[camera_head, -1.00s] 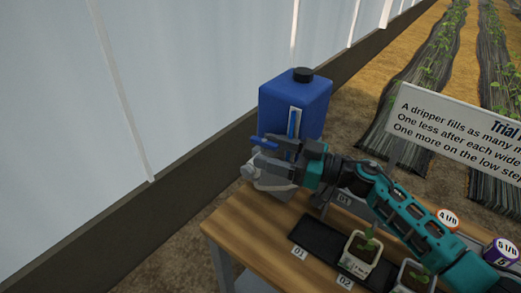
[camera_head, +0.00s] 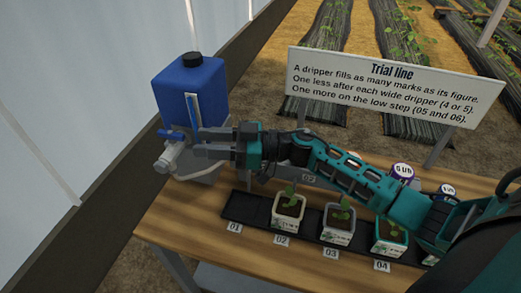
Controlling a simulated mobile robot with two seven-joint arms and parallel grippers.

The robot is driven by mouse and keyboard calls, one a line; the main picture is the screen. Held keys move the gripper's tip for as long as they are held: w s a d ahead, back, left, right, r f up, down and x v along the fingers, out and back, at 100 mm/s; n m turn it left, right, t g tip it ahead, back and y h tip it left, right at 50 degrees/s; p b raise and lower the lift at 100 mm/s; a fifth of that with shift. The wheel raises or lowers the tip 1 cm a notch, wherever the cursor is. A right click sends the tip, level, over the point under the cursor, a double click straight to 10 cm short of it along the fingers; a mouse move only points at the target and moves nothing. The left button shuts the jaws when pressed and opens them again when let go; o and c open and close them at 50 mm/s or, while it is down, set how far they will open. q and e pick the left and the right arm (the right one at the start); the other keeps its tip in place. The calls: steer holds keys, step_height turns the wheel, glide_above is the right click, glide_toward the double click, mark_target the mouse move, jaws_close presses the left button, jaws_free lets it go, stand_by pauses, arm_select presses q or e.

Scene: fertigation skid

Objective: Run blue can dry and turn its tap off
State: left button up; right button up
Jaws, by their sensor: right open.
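The blue can (camera_head: 205,88) with a black cap stands at the table's far left end. A narrow pale gauge strip (camera_head: 193,108) runs up its front; its level is too small to read. The tap (camera_head: 168,156) is a whitish body low on the can's front, with a blue lever (camera_head: 172,134) lying roughly level above it. My right gripper (camera_head: 198,141) is open and empty, its fingers pointing left in front of the can's lower part, just right of the lever. I see a small gap between fingertips and lever. My left gripper is out of view.
Position 01 is bare. Round flow tags (camera_head: 403,171) stand behind my right arm. A Trial line sign (camera_head: 390,90) rises behind. The wooden table front (camera_head: 190,230) is clear.

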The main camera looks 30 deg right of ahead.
steer(key=s+d, duration=0.7)
steer(key=s, duration=0.1)
steer(key=shift+d, duration=0.25)
stand_by(0.7)
steer(key=shift+s, duration=0.1)
stand_by(0.4)
